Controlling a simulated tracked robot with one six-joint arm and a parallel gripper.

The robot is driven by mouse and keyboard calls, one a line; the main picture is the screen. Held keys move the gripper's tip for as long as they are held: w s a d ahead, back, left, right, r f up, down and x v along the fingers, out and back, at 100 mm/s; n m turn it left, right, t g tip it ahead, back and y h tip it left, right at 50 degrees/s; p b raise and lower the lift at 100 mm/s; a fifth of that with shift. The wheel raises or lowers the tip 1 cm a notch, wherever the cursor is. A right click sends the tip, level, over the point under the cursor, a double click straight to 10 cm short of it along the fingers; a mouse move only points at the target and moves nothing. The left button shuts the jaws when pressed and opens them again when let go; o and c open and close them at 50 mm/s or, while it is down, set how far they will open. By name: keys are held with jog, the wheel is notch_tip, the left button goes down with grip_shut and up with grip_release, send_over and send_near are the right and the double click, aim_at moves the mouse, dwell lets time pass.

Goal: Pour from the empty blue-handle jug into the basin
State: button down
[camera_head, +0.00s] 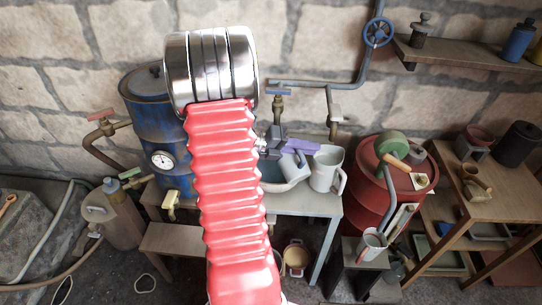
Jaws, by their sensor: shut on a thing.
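My gripper (277,145) is dark grey and shows just right of my arm, near the middle of the view. It is shut on the blue-violet handle of a small pale grey jug (293,167). The jug looks tilted and sits over or close to the basin (272,187), a pale-rimmed vessel with a bluish inside on the table. The exact gap between jug and basin cannot be told. My red arm hides the basin's left part. The inside of the jug is not clear, and no stream of liquid shows.
A white jug (325,169) stands upright right of the basin. A tap (279,103) is behind. A blue drum (155,115) with a gauge stands left, a red drum (368,180) right. A wooden table (500,178) with pots is at far right.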

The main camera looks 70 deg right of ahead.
jog(key=shift+w+d+n+g, duration=0.3)
jog(key=shift+w+d+n, duration=0.1)
jog(key=shift+n, duration=0.1)
dwell(0.3)
